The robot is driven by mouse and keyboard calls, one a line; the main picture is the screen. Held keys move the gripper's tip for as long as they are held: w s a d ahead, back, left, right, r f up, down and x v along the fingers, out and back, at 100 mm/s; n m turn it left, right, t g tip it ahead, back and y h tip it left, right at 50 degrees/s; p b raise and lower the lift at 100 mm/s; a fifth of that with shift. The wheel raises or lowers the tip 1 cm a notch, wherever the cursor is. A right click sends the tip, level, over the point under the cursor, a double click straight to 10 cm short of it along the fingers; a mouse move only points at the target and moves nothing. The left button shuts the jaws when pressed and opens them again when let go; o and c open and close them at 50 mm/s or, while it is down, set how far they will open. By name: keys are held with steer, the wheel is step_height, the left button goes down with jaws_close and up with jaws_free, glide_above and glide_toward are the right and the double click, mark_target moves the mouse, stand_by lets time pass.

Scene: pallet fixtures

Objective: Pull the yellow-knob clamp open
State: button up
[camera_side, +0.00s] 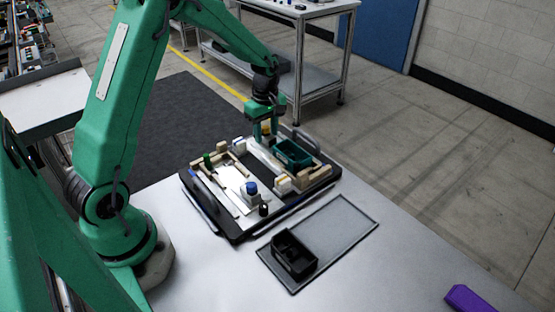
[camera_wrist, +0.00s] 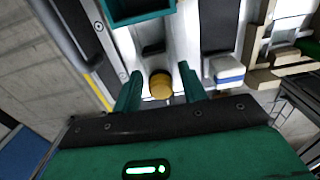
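The yellow knob (camera_wrist: 161,85) of the clamp shows in the wrist view, between my gripper's two green fingers. My gripper (camera_wrist: 160,70) is open, with one finger on each side of the knob and a visible gap on both sides. In the side view my gripper (camera_side: 266,138) points down over the back of the black pallet (camera_side: 236,236), beside the green bin (camera_side: 302,164). The yellow knob cannot be made out in the side view. How the clamp's arm sits is unclear.
A grey tray (camera_side: 345,222) holding a black box (camera_side: 294,258) lies in front of the pallet. A purple object (camera_side: 468,299) lies at the table's right.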

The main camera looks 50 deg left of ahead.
stand_by(0.5)
steer(key=shift+r, duration=3.95)
steer(key=shift+o, duration=0.5)
